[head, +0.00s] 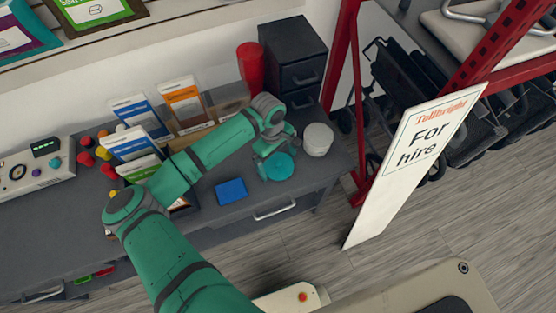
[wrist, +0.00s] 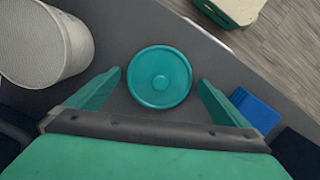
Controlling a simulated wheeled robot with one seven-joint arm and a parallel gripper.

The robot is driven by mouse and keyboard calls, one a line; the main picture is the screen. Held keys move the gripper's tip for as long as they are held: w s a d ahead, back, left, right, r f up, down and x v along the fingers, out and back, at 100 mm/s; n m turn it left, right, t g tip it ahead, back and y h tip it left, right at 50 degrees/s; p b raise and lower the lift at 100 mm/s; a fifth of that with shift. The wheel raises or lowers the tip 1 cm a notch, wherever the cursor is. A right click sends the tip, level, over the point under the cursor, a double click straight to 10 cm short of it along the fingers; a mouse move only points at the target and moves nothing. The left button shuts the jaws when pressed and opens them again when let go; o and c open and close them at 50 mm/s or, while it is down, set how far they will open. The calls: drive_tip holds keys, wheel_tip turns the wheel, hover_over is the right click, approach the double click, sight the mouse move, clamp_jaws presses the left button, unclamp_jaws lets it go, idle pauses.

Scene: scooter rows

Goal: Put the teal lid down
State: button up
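The teal lid (head: 279,167) is a round disc with a small raised centre. It appears to lie flat on the grey counter (head: 322,177), near its front edge. In the wrist view the lid (wrist: 160,77) sits between the two fingers of my gripper (wrist: 160,80), with a gap on each side. My gripper (head: 268,153) is open, right above or around the lid; I cannot tell the exact height. The fingers do not appear to touch it.
A whitish round container (head: 318,139) stands right of the lid and a blue block (head: 231,191) lies to its left. Leaflet holders (head: 187,105), a red cylinder (head: 251,68) and dark drawers (head: 294,52) stand behind. A "For hire" sign (head: 416,160) leans at right.

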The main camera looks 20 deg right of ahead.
wheel_tip(320, 180, up, 12)
drive_tip(key=w, duration=0.1)
drive_tip(key=shift+w+a, duration=0.3)
drive_tip(key=shift+a, duration=0.05)
idle(0.8)
